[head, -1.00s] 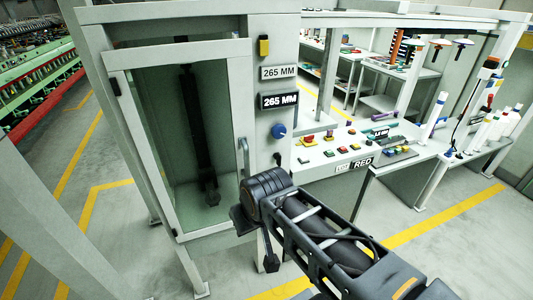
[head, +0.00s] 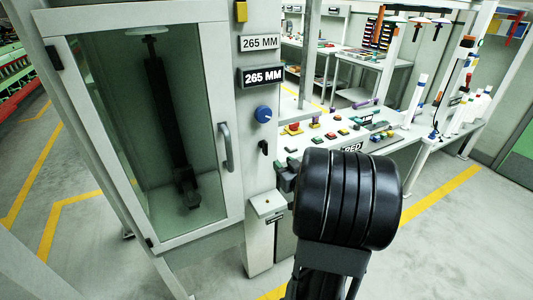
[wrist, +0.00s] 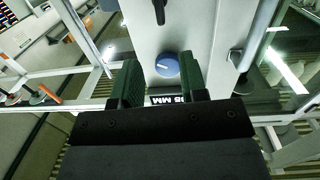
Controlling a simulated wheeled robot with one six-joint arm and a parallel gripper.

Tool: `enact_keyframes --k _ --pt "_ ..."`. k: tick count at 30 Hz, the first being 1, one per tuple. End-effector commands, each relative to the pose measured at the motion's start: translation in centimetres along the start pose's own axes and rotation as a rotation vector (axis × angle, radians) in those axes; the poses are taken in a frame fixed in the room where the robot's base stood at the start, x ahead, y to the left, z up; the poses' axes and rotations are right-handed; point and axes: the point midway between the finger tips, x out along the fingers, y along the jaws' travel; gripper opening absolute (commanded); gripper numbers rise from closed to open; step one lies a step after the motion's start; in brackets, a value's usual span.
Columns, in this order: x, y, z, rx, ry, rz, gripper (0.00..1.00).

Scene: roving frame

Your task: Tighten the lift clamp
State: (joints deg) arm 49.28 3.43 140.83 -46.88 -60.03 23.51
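No part is labelled as the lift clamp. A blue round knob (head: 264,114) with a pale mark sits on the grey column (head: 262,85), below two 265 MM plates. A small black lever (head: 264,147) is below the knob. In the wrist view, upside down, the knob (wrist: 167,65) shows between my gripper's fingers, and the lever (wrist: 159,11) is beyond it. My gripper (wrist: 159,64) is open with green-faced fingers and nothing visibly held. Whether it touches the knob cannot be told. In the head view my black wrist mostly hides the gripper.
A glazed cabinet door (head: 140,120) with a grey handle (head: 225,147) is left of the column. A small grey box (head: 268,204) is on the column below the lever. A bench with coloured buttons (head: 315,125) lies right. Floor is open at far right.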

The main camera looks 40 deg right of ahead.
Motion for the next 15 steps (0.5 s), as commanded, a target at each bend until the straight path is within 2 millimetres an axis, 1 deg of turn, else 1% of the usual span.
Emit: enact_keyframes --k 1,4,7,11,15 --pt "-0.2 0.3 0.6 0.012 0.018 -0.009 0.39" --pt "-0.3 0.5 0.8 0.024 0.046 -0.029 0.39" --pt "0.4 0.5 0.7 0.03 0.057 -0.039 0.39" --pt "2.5 0.3 0.5 0.032 0.061 -0.043 0.39" --pt "5.3 0.2 0.3 0.031 0.06 -0.043 0.39"
